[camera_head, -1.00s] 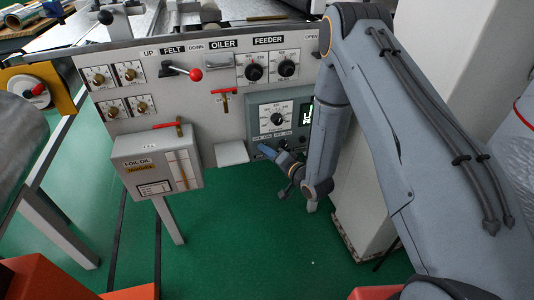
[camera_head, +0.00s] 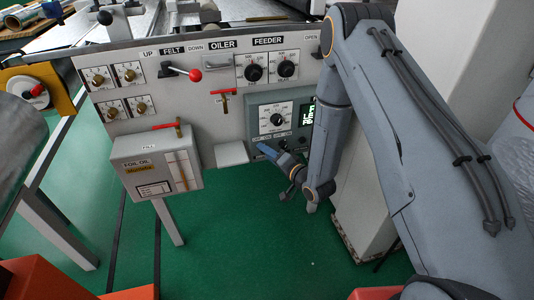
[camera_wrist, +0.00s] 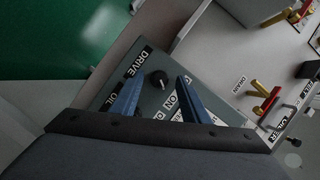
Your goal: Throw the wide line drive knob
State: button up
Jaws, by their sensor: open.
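The black drive knob (camera_wrist: 157,80) sits on a grey-green control panel (camera_wrist: 112,92) beside a black label reading DRIVE, in the wrist view. My gripper (camera_wrist: 163,77) is open, with one blue finger on each side of the knob in the picture. I cannot tell whether either finger touches it. In the head view my gripper (camera_head: 275,152) is at the lower edge of the grey-green control box (camera_head: 256,121). The drive knob is too small and too close to the gripper to make out clearly there.
A large dial (camera_head: 277,119) and a green-lit display (camera_head: 306,115) are on the same box. A small grey-white box (camera_head: 231,154) juts out left of my gripper. The foil-oil box (camera_head: 150,165) and red-handled felt lever (camera_head: 195,75) are further left. Green floor is open below.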

jog(key=v, duration=0.7)
jog(key=shift+b, duration=0.3)
jog(key=s+d+r+n+g+h+p, duration=0.1)
jog(key=s+d+r+n+g+h, duration=0.25)
jog(key=d+r+g+h, duration=0.6)
jog(key=s+d+r+g, duration=0.1)
jog(key=s+r, duration=0.2)
jog(key=s, duration=0.4)
jog(key=s+d+r+n+g, duration=0.1)
jog(key=s+d+r, duration=0.1)
jog(key=s, duration=0.6)
jog(key=s+d+r+n+g, duration=0.1)
jog(key=s+r, duration=0.3)
jog(key=s, duration=0.4)
jog(key=shift+d+p, duration=0.35)
jog(key=shift+d, duration=0.15)
jog(key=shift+s+d+r, duration=0.1)
dwell(0.7)
